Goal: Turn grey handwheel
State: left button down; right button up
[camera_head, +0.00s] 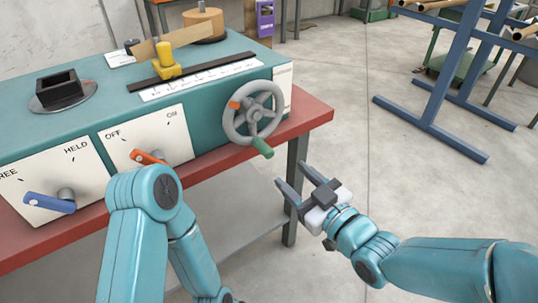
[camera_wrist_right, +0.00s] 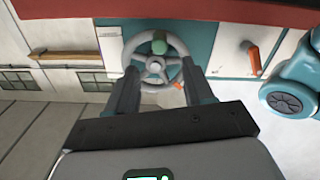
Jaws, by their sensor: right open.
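The grey handwheel (camera_head: 253,113) is a spoked ring on the right end of the machine's teal front. It has a green handle (camera_head: 262,147) at its lower right and an orange mark (camera_head: 234,104) at its upper left. My right gripper (camera_head: 290,174) is open and empty, below and to the right of the wheel, apart from it. In the right wrist view the handwheel (camera_wrist_right: 136,61) shows beyond and between the two open fingers, with the green handle (camera_wrist_right: 159,45) at the top of its ring. My left arm is in the head view, but its gripper is not visible.
The teal machine (camera_head: 215,62) stands on a red bench (camera_head: 312,113). Its front has an orange switch lever (camera_head: 148,157) and a blue lever (camera_head: 50,203). A blue rack (camera_head: 440,85) stands at the upper right.

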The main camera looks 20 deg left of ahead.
aim_at(271, 155)
jog(key=x, duration=0.9)
jog(key=shift+w+a, duration=0.25)
jog(key=shift+a, duration=0.05)
grip_shut()
